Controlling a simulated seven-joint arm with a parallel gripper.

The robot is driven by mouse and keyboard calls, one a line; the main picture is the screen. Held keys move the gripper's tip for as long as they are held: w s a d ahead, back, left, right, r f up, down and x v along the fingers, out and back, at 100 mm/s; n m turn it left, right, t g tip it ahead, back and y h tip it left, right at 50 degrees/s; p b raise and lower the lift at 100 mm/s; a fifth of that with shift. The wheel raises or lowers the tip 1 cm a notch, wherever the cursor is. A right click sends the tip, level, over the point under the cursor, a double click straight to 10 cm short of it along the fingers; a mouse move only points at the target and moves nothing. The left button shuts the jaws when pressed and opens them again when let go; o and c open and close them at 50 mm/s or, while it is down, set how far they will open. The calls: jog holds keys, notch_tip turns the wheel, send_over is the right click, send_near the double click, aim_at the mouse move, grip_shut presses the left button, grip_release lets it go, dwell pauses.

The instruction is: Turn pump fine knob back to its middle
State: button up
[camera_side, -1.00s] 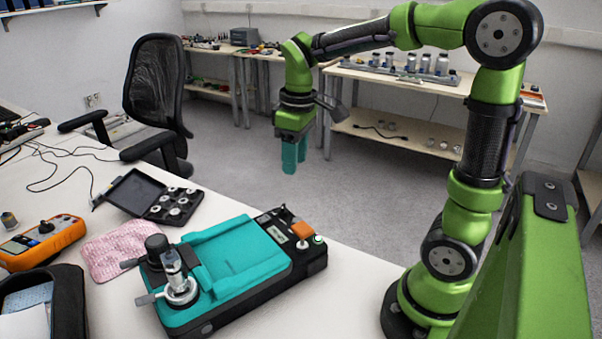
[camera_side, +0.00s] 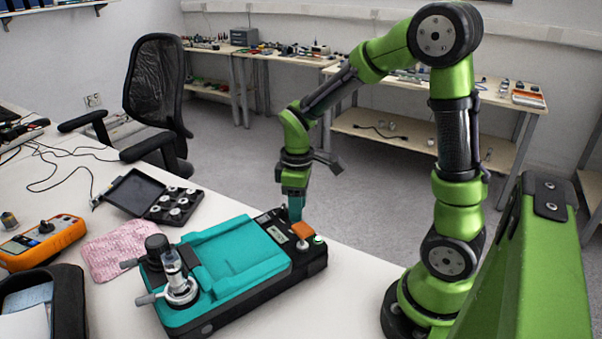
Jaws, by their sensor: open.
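A teal and black bench unit (camera_side: 235,262) lies on the white table. At its left end stand a black knob (camera_side: 157,243), a clear cylinder (camera_side: 172,262) on a metal collar (camera_side: 181,290), and two grey side handles. At its right end are an orange block (camera_side: 303,229) and a small white knob (camera_side: 303,245) beside a green-lit ring. I cannot tell which part is the pump fine knob, nor its angle. My gripper (camera_side: 296,212) points down with teal fingers close behind the orange block; it looks empty. Its fingertips are partly hidden, and contact cannot be told.
An open black case (camera_side: 131,192) with several round metal parts lies behind the unit. A pink cloth (camera_side: 112,252), an orange meter (camera_side: 42,240) and a black bag (camera_side: 62,300) are to the left. Table front right of the unit is clear. A chair (camera_side: 158,95) stands behind.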

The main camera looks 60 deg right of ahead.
jog(key=shift+f, duration=1.6)
jog(key=c, duration=0.8)
jog(key=shift+o, duration=0.2)
jog(key=m, duration=0.5)
jog(key=shift+m, duration=0.4)
jog(key=m, duration=0.5)
jog(key=shift+r+m, duration=0.1)
jog(key=shift+m, duration=0.2)
